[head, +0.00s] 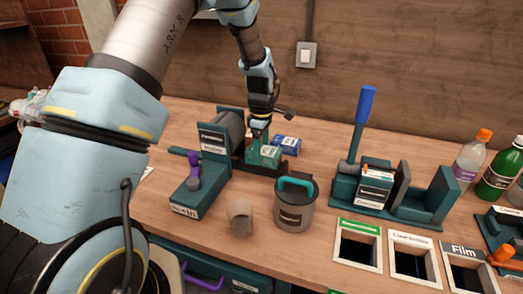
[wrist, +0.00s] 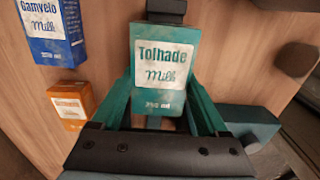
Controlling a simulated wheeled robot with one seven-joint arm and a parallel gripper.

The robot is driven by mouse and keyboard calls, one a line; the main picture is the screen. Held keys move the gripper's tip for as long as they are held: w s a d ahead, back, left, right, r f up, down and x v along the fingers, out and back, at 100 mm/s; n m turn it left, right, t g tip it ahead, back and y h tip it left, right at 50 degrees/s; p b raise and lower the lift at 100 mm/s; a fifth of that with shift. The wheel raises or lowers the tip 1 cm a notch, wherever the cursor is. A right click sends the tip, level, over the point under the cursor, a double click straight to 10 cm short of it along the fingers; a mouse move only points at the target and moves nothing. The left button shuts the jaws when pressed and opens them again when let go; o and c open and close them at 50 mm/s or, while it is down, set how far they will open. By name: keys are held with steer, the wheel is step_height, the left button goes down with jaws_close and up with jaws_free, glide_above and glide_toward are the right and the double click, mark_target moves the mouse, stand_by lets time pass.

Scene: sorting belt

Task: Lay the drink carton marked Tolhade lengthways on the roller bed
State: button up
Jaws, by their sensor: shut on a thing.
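The Tolhade milk carton (wrist: 165,62) is teal with a pale label, and its lettering faces the wrist camera. My gripper (wrist: 162,118) is shut on it, with one teal finger along each side of its lower end. In the head view the carton (head: 271,155) hangs under my gripper (head: 262,136), beside the teal machine with a large grey roller (head: 232,126). A dark frame (head: 243,164) lies close beneath and beside the carton. I cannot tell whether they touch, or which part is the roller bed.
A blue Gamvelo carton (wrist: 52,32) and a small orange carton (wrist: 73,103) stand nearby; the blue one also shows behind my gripper (head: 288,142). A grey bin with teal handle (head: 295,212) and a beige cup (head: 240,217) stand in front. A blue-levered press (head: 365,110) is at right.

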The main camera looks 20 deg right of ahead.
steer(key=shift+f, duration=0.3)
steer(key=o, duration=1.2)
